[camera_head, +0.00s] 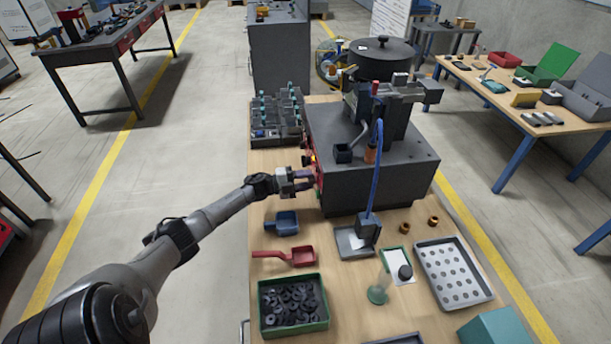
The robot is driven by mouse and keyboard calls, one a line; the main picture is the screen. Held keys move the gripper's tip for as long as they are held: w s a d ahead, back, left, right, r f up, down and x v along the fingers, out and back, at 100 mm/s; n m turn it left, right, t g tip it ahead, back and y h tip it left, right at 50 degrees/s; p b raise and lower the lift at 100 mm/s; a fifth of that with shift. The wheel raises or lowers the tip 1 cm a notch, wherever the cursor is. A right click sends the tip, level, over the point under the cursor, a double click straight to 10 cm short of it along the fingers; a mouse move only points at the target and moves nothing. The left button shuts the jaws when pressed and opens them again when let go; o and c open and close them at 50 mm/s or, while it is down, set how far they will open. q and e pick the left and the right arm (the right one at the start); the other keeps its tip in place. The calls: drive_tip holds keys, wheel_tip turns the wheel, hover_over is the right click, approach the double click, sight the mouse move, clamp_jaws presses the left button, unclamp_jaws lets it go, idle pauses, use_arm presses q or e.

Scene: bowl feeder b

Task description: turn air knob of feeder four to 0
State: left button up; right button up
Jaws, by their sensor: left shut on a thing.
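The feeder (372,160) is a dark grey box with a blue hose and a small mechanism on top. Its front panel faces left and shows a red edge and a small lit orange spot. My left gripper (304,180) reaches in from the left and is at this panel, its fingers shut on a small knob there. The knob is mostly hidden by the fingers, so its pointer and scale cannot be read. No feeder number is legible. My right gripper is not in view.
A rack of teal-topped parts (277,115) is at the back left. A blue scoop (282,223), a red scoop (302,256), a green bin of black rings (265,331) and a perforated tray (476,296) lie nearer on the bench.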

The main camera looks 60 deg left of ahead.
use_arm(q)
drive_tip(key=n+p, duration=0.2)
drive_tip(key=n, duration=0.3)
drive_tip(key=shift+f+n+y, duration=0.1)
drive_tip(key=shift+n+y, duration=0.2)
drive_tip(key=shift+y, duration=0.1)
idle(0.4)
drive_tip(key=o, duration=0.9)
drive_tip(key=shift+s, duration=0.1)
drive_tip(key=p+v, duration=0.2)
drive_tip(key=v, duration=1.1)
drive_tip(key=shift+s+a, duration=0.2)
drive_tip(key=shift+s, duration=0.1)
